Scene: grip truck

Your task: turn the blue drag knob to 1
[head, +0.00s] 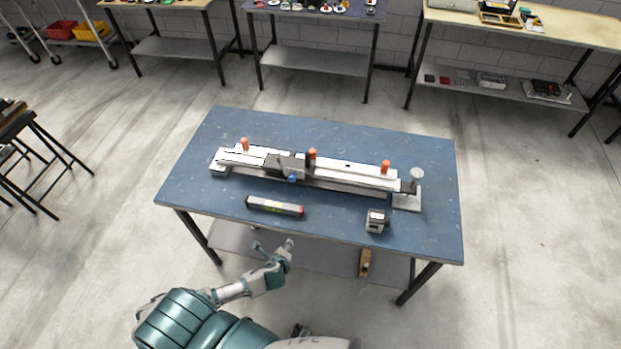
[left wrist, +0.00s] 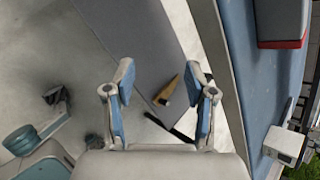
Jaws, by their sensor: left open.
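The blue drag knob (head: 292,178) is a small blue piece on the front of a dark carriage (head: 288,165). The carriage sits left of the middle on a long white and silver rail fixture (head: 345,174) on the blue table. The number markings are too small to read. My left gripper (head: 273,247) is in front of the table's near edge, well short of the knob and apart from it. In the left wrist view the left gripper (left wrist: 160,100) has its two blue-padded fingers spread with nothing between them. My right gripper is not in view.
On the blue table (head: 215,132), a dark bar with a red end (head: 275,206) and a small grey box device (head: 376,221) lie in front of the fixture. Orange knobs (head: 312,154) stand up along the rail. A lower shelf (head: 325,262) holds a wooden object (head: 365,262).

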